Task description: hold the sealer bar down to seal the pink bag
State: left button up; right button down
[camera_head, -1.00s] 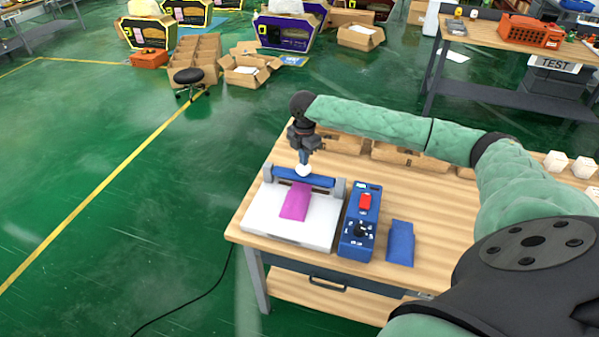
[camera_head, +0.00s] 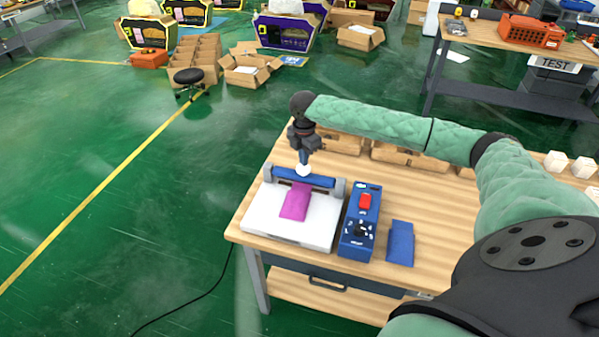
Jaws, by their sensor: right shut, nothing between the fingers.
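The sealer (camera_head: 265,222) has a white bed and a blue bar (camera_head: 319,180) across its back between two grey posts. The pink bag (camera_head: 296,202) lies on the bed, its far end at the bar. My right gripper (camera_head: 303,163) is shut, pointing down over the middle of the bar. Its fingertips are at a white knob (camera_head: 302,171) on the bar; I cannot tell how firmly they touch. The blue control box (camera_head: 352,236) with a red switch (camera_head: 365,202) and a dial stands right of the bed. My left gripper is not in view.
A blue packet (camera_head: 400,243) lies on the wooden table (camera_head: 440,215) right of the control box. Cardboard boxes (camera_head: 405,155) stand along the back edge, and white cubes (camera_head: 556,161) at the far right. My right arm spans the table's back and right.

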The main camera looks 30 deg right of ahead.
aim_at(304, 168)
dwell(0.3)
jog(key=shift+f, duration=0.2)
jog(key=shift+f, duration=2.1)
jog(key=shift+s, duration=0.1)
dwell(1.0)
jog(key=shift+s+a+f, duration=0.1)
jog(key=shift+f, duration=0.15)
dwell(1.9)
